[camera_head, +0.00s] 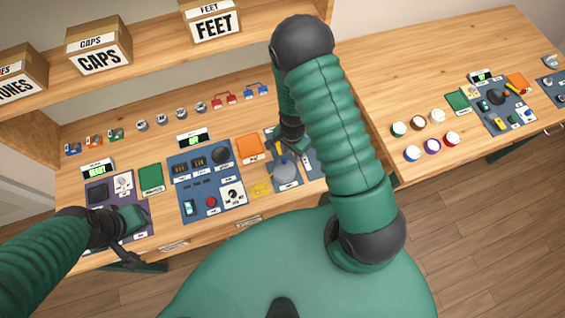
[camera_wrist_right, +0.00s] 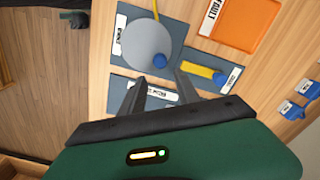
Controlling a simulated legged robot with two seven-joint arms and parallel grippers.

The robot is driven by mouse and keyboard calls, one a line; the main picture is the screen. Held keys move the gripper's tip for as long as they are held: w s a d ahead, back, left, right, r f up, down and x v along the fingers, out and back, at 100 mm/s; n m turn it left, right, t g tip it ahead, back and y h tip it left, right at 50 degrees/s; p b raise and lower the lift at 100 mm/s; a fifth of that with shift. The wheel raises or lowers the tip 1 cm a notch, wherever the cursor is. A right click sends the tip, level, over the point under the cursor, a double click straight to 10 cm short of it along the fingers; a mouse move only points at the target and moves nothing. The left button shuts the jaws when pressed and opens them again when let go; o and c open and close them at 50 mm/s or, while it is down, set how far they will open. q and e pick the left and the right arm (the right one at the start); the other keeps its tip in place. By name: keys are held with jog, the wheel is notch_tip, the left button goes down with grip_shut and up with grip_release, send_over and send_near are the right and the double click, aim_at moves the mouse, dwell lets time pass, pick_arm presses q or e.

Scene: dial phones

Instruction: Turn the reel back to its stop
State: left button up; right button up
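The reel is a grey disc (camera_wrist_right: 143,42) with a round blue knob (camera_wrist_right: 159,61) near its edge, on a dark blue panel (camera_wrist_right: 119,92) in the right wrist view. It also shows as a grey disc (camera_head: 284,172) in the head view. My right gripper (camera_wrist_right: 160,78) is open, with its two dark fingers apart. Its fingertips are close to the knob, one on either side of it in the picture; I cannot tell whether they touch it. In the head view my right arm partly hides this panel. My left gripper (camera_head: 128,226) is over the purple panel at the left.
A yellow slider (camera_wrist_right: 203,71) with a blue knob sits beside the reel. An orange tray (camera_wrist_right: 246,20) lies behind. Panels with switches (camera_head: 190,180) and a green pad (camera_head: 150,178) fill the bench's left part. Boxes (camera_head: 99,47) stand on a shelf above.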

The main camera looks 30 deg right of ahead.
notch_tip(320, 180, up, 7)
jog(key=p, duration=0.5)
jog(key=shift+f, duration=0.2)
